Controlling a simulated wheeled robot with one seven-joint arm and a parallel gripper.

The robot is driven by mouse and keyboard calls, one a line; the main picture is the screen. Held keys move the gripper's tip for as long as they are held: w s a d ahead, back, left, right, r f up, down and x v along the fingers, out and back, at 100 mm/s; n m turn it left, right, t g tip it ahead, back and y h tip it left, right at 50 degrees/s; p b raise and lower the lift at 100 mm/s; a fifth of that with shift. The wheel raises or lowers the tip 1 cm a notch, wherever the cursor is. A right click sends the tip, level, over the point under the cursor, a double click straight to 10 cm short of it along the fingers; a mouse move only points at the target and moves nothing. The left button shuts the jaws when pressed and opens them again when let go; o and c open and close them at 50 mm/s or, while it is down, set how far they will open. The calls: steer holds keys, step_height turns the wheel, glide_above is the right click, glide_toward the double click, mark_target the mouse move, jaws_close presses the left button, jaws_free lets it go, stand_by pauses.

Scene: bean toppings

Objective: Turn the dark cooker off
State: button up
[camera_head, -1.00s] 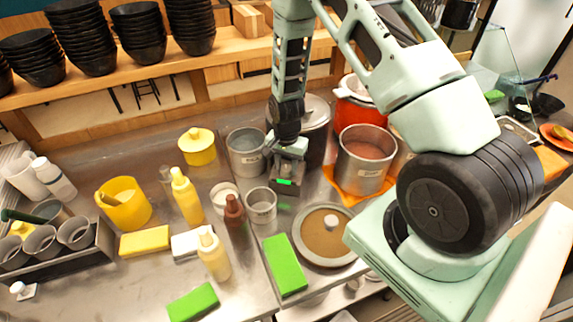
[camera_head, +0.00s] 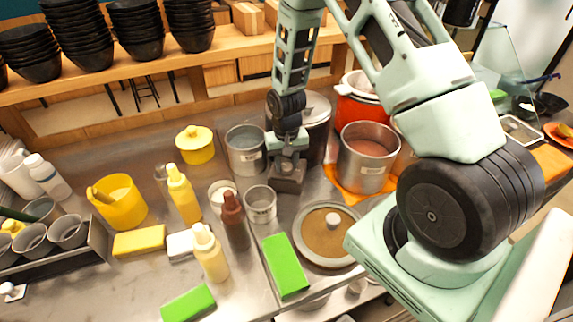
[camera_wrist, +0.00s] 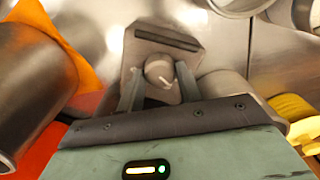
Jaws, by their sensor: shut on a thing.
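The dark cooker (camera_head: 319,143) stands behind my gripper, a tall dark body with a silver lid, partly hidden by my arm. Its low front panel (camera_head: 287,184) juts forward under my gripper. In the wrist view the panel (camera_wrist: 133,57) carries a round knob (camera_wrist: 160,72) with a pale, slanted pointer line and a dark, unlit strip (camera_wrist: 167,40). My gripper (camera_wrist: 155,88) has one finger on each side of the knob and is shut on it. In the head view my gripper (camera_head: 288,160) points down at the panel; its fingertips are hard to make out.
A red cooker (camera_head: 358,103) and a steel pot (camera_head: 366,160) on an orange cloth stand to the right. A grey pot (camera_head: 245,150) is close on the left. A small steel cup (camera_head: 260,205) and sauce bottles (camera_head: 233,215) stand in front, to the left.

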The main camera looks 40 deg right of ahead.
mark_target(286, 166)
steer(key=shift+n, duration=0.7)
steer(key=o, duration=1)
steer(key=shift+r, duration=0.1)
step_height(286, 166, up, 17)
steer(key=b, duration=0.3)
steer(key=shift+r+b, duration=0.15)
steer(key=shift+b, duration=0.15)
